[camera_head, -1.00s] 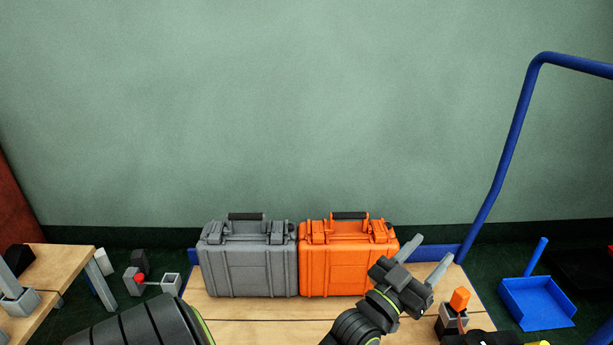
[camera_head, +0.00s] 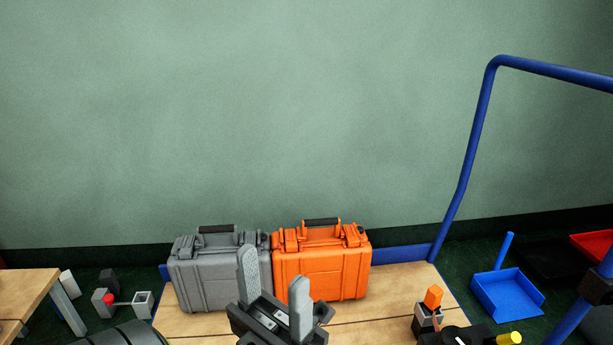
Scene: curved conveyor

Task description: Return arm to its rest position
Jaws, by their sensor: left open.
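My left gripper (camera_head: 274,290) is in the lower middle of the head view, its two grey fingers pointing up and spread apart. It is open, with nothing between the fingers. It stands in front of a grey case (camera_head: 203,272) and an orange case (camera_head: 340,270), covering part of both. The two cases stand upright side by side on a wooden platform (camera_head: 390,290). Part of my left arm (camera_head: 125,335) shows at the bottom left. My right gripper is not in view.
A blue tube frame (camera_head: 480,130) rises at the right of the platform. An orange-topped small object (camera_head: 433,298) stands at the platform's right. A blue dustpan (camera_head: 510,292) lies on the floor at right. A wooden table (camera_head: 25,290) is at the left edge.

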